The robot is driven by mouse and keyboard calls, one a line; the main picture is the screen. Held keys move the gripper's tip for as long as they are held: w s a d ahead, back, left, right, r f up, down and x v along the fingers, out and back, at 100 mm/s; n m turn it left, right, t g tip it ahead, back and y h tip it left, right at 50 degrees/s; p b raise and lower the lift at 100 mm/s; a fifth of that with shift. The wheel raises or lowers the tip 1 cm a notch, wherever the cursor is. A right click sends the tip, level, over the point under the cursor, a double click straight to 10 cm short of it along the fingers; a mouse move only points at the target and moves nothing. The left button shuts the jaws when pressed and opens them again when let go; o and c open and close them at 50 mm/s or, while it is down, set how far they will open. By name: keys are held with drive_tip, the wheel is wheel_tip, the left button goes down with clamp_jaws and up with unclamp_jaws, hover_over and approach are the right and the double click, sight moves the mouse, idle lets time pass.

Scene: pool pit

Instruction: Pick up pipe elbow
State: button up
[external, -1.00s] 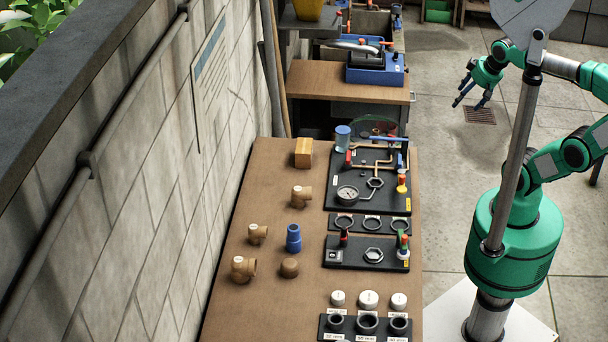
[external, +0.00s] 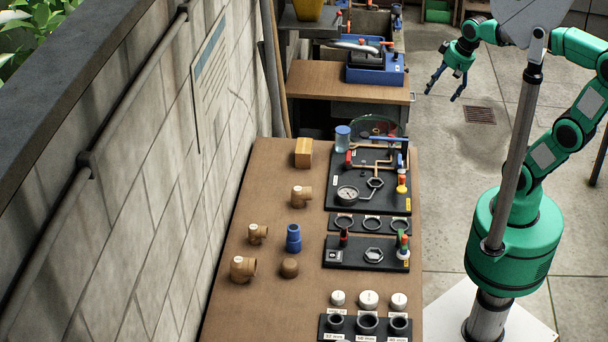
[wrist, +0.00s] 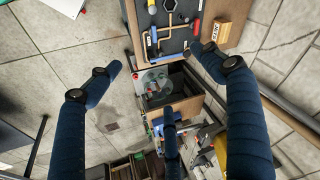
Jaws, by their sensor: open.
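Several brown pipe elbows lie on the brown bench: one (external: 301,196) towards the back, a smaller one (external: 257,234) in the middle, and a larger one (external: 243,268) nearer the front left. I cannot tell which one is meant. My gripper (external: 446,92) is open and empty, above the floor beyond the bench's far right. It is well away from the elbows. In the wrist view its dark blue fingers (wrist: 160,95) are spread wide with nothing between them. The elbows do not show in the wrist view.
A blue fitting (external: 293,238) and a brown cap (external: 289,268) stand close to the elbows. A wooden block (external: 303,153) lies at the bench's back. Black fixture boards (external: 340,251) line its right side. A block wall (external: 150,190) bounds the left.

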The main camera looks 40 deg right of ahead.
drive_tip(key=w+a+f+m+g+y+p, duration=0.15)
drive_tip(key=w+a+f, duration=0.25)
drive_tip(key=w+a, duration=0.55)
drive_tip(key=w+a+f+m+g, duration=0.2)
drive_tip(key=w+a+f, duration=0.2)
drive_tip(key=w+a, duration=0.5)
drive_tip(key=m+g, duration=0.4)
approach(299, 194)
drive_tip(key=w+d+r, duration=0.1)
drive_tip(key=w+d, duration=0.1)
drive_tip(key=d, duration=0.2)
drive_tip(key=shift+y, duration=0.45)
drive_tip(key=shift+x, duration=4.25)
drive_tip(key=shift+f, duration=0.1)
